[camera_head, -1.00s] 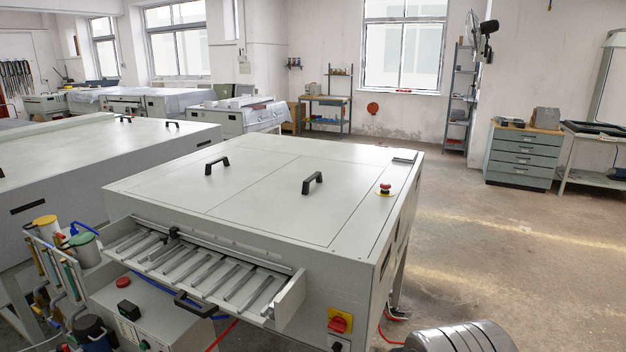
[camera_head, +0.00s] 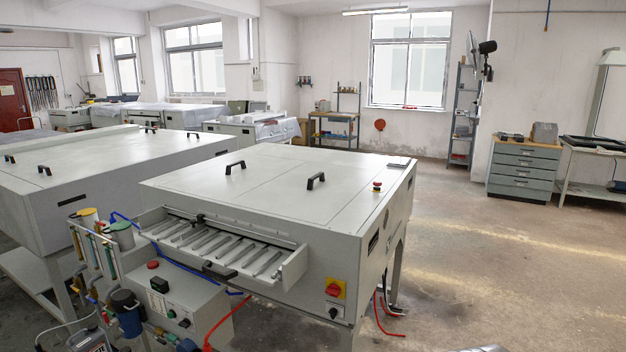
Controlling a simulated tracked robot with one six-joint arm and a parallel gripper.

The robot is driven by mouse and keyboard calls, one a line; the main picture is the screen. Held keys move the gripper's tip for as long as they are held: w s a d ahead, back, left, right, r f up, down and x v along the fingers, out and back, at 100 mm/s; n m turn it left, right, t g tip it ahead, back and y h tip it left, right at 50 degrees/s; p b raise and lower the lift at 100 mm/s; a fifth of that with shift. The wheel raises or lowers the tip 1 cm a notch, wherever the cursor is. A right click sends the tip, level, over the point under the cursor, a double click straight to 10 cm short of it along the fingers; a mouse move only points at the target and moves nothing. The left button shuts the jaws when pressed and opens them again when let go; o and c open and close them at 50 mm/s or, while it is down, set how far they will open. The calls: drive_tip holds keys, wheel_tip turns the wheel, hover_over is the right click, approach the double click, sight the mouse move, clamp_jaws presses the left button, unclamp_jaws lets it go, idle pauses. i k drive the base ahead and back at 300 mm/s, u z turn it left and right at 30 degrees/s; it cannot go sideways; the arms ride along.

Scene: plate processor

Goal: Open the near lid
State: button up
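The plate processor (camera_head: 215,193) is a pale grey cabinet in the middle of the head view. Its flat top has two lid panels, both lying shut and flush. The right lid panel (camera_head: 290,205) carries a black bar handle (camera_head: 316,180). The left lid panel (camera_head: 205,177) carries a similar black handle (camera_head: 236,167). I cannot tell for sure which panel is the near lid; the right one looks closer to me. My gripper is not in view.
A slatted feed tray (camera_head: 225,250) juts from the processor's front. A red emergency button (camera_head: 376,186) sits on its right top edge. Red cables (camera_head: 385,318) lie on the floor to the right. Another grey machine (camera_head: 95,165) stands left. Floor at right is open.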

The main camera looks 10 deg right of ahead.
sight(311, 193)
drive_tip(key=k, duration=0.5)
drive_tip(key=u, duration=0.55)
drive_tip(key=i, duration=0.85)
drive_tip(key=u, duration=0.8)
drive_tip(key=i, duration=1.5)
drive_tip(key=z, duration=1)
drive_tip(key=i, duration=0.85)
drive_tip(key=z, duration=0.6)
